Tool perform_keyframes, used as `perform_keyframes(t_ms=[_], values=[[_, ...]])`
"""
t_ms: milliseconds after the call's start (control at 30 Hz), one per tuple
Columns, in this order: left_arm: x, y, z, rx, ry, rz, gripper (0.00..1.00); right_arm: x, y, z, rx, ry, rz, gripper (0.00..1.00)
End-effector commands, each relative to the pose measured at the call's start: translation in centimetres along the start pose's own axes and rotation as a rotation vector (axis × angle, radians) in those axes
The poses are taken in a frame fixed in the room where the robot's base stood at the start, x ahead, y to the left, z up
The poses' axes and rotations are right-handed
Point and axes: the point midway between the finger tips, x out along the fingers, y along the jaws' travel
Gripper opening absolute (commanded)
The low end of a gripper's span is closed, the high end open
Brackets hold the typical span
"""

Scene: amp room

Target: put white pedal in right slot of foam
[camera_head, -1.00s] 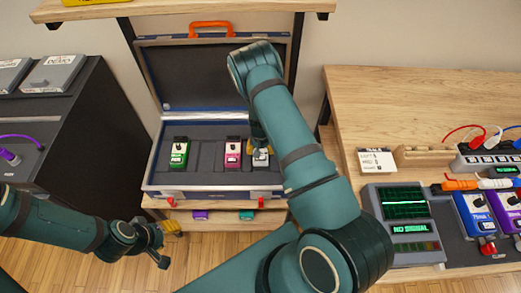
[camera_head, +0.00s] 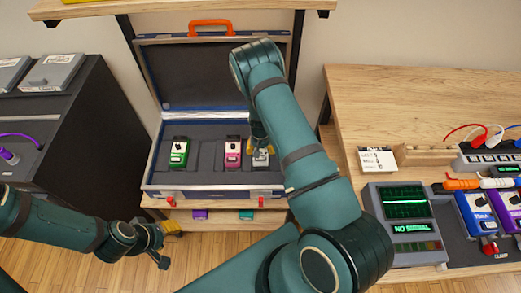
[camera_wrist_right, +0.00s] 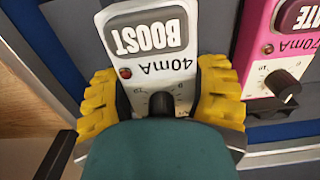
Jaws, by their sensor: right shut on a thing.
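The white pedal (camera_head: 261,157) sits at the right end of the foam (camera_head: 208,155) in the open case, in the right slot. The right wrist view shows its face (camera_wrist_right: 150,50), labelled BOOST and 40mA, with a black knob. My right gripper (camera_head: 260,147) is shut on the white pedal. Its yellow finger pads (camera_wrist_right: 160,100) press on both sides; the arm hides part of the pedal in the head view. My left gripper (camera_head: 165,243) hangs low at the left, away from the case; its jaw opening is unclear.
A green pedal (camera_head: 179,153) and a pink pedal (camera_head: 232,152) stand in the foam, with an empty slot between them. The pink one is close beside the white pedal. The case lid (camera_head: 205,75) stands open behind. A wooden bench (camera_head: 400,110) with electronics is at right.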

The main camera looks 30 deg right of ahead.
Motion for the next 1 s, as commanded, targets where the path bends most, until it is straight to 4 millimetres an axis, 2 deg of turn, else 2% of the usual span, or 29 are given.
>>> perform_keyframes(t_ms=[1000], values=[[0.9,-0.3,0.1,0.000,0.000,0.000,0.50,0.9,0.0,-0.1,-0.001,0.002,0.000,0.19]])
